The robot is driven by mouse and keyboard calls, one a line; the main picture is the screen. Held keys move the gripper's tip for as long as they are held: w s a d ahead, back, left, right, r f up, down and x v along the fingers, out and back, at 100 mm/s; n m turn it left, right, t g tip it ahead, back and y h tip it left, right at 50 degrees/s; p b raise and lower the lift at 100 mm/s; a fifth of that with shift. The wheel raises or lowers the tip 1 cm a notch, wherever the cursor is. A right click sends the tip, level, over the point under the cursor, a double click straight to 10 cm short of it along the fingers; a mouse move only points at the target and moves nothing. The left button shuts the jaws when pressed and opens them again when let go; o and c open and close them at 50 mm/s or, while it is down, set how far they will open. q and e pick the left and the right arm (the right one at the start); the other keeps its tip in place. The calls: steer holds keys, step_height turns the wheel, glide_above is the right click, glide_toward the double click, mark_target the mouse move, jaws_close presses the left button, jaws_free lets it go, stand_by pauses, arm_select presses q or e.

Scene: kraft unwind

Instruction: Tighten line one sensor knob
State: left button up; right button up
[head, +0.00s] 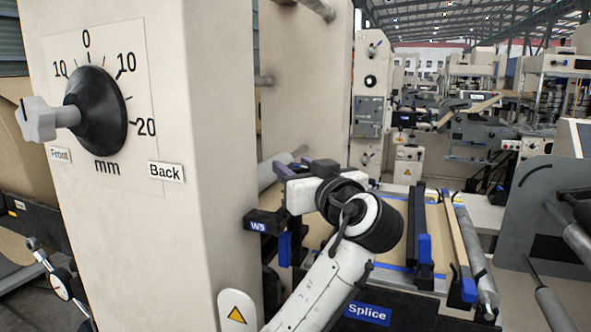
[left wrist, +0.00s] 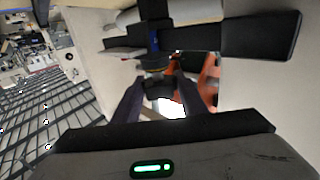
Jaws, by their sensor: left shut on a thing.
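My left gripper (head: 297,188) reaches in beside the beige column, at a dark sensor bracket with a "W9"-like label (head: 258,226). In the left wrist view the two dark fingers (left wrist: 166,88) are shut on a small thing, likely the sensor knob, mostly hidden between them. An orange-red part (left wrist: 208,80) is right beside the fingers, and a dark bar with a blue mark (left wrist: 153,40) lies beyond them. A black dial (head: 97,110) with a grey lobed handle (head: 38,119) is on the column's near face, apart from the gripper. My right gripper is not in view.
The beige column (head: 190,60) stands close on the left of my arm. A splice table with a blue "Splice" label (head: 367,313) is right of and below it. A grey side plate (head: 545,200) stands at the right. More machines fill the background.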

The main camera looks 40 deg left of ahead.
arm_select(q)
steer(key=shift+f+m+t+h, duration=0.1)
steer(key=shift+m+t+h, duration=0.4)
steer(key=shift+m+t, duration=0.15)
steer(key=shift+m+t+h+b, duration=0.3)
steer(key=shift+m+t+h, duration=0.35)
steer(key=shift+t, duration=0.3)
steer(key=shift+r+m+t+h+p, duration=0.15)
steer(key=shift+m+t+h+p, duration=0.1)
steer(key=shift+m+t+h, duration=0.65)
steer(key=shift+r+m+t+h+p, duration=0.1)
steer(key=shift+m+t+h+p, duration=0.15)
steer(key=shift+m+t+h, duration=0.55)
steer(key=shift+d+h, duration=0.1)
steer(key=shift+h, duration=0.25)
steer(key=o, duration=1.1)
steer(key=shift+c, duration=0.2)
steer(key=shift+s+d+f, duration=0.15)
steer(key=shift+s+d, duration=0.15)
steer(key=shift+s, duration=0.1)
steer(key=b+v, duration=0.1)
steer(key=v, duration=0.8)
steer(key=shift+r+b, duration=0.25)
steer(key=shift+b, duration=0.05)
